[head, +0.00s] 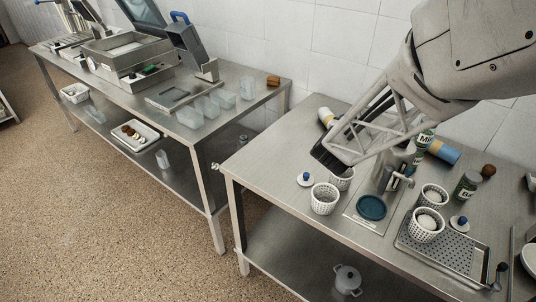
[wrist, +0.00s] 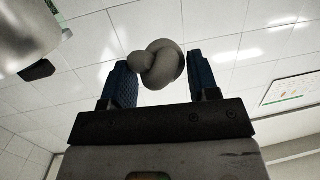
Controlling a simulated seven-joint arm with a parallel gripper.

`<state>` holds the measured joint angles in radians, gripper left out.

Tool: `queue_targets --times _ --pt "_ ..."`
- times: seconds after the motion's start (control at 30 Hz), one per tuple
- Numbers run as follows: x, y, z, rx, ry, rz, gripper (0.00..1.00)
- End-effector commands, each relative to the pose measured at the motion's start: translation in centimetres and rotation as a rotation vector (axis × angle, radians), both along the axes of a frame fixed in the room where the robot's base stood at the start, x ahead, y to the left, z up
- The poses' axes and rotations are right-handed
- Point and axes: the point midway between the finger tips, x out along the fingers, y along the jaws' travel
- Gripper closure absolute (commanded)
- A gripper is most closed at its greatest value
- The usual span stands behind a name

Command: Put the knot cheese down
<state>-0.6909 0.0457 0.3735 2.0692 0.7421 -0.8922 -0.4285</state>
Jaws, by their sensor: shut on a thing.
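The knot cheese (wrist: 160,65), a pale grey-beige knotted lump, is between the two blue-padded fingers of my gripper (wrist: 160,72) in the wrist view. My gripper is shut on it. In the head view my gripper (head: 328,157) is over the left part of the right-hand table, just above and behind two white perforated baskets. The front-left basket (head: 325,200) looks empty. The second basket (head: 341,182) is partly covered by the gripper. The cheese cannot be made out in the head view.
Two more baskets, a rear one (head: 434,194) and a front one (head: 426,226), hold white contents by a perforated tray (head: 455,258). A press stand (head: 393,180) with a teal disc (head: 371,208), jars and small blue-knobbed lids stand nearby. The table's left front corner (head: 250,180) is clear.

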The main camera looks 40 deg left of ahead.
Motion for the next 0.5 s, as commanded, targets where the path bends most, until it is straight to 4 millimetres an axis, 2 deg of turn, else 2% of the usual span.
queue_targets --times 0.1,0.5 --pt "-2.0 2.0 -1.2 -0.002 0.001 0.010 0.68" --pt "-8.8 7.1 -4.9 -0.001 0.001 0.032 0.68"
